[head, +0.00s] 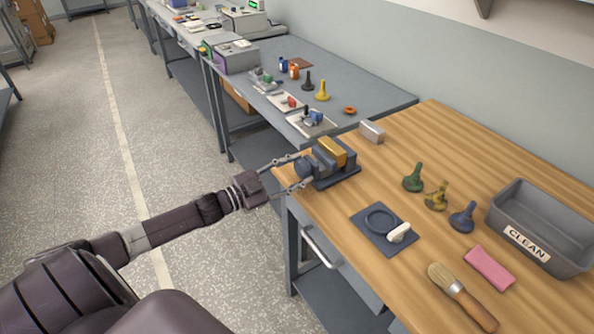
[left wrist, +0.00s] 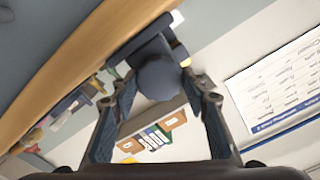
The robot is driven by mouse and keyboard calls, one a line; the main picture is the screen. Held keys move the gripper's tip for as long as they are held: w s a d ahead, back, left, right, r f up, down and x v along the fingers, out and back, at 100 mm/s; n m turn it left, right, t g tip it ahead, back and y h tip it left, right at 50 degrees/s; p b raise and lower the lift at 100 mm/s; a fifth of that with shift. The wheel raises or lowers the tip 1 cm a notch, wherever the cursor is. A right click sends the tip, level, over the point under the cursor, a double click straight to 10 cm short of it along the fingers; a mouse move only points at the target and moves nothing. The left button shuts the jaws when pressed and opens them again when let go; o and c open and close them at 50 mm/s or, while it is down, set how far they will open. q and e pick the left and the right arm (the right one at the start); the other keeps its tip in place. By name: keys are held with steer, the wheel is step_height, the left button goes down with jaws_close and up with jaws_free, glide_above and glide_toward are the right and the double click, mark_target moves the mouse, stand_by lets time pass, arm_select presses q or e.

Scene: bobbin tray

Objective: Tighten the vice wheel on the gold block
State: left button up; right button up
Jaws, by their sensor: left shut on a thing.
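The dark vice (head: 341,178) stands at the near left corner of the wooden bench. The gold block (head: 332,151) sits upright between its jaws. The dark blue-grey vice wheel (head: 304,168) is on the vice's left side and also shows in the left wrist view (left wrist: 160,78). My left gripper (head: 300,171) reaches in from the left, its two fingers on either side of the wheel, shut on it. In the left wrist view the fingers (left wrist: 163,90) flank the round wheel. The gold block is mostly hidden in that view. My right gripper is not in view.
On the bench are a silver block (head: 371,132), a dark plate with a ring (head: 370,232), several chess-like pieces (head: 437,196), a pink cloth (head: 489,267), a brush (head: 462,297) and a grey CLEAN bin (head: 510,222). A grey table (head: 375,88) with parts stands behind.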

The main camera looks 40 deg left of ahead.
arm_select(q)
steer(key=shift+f, duration=0.1)
steer(key=o, duration=1.2)
steer(key=shift+c, duration=0.2)
steer(key=shift+s, duration=0.1)
steer(key=v, duration=1.2)
steer(key=shift+a, duration=0.1)
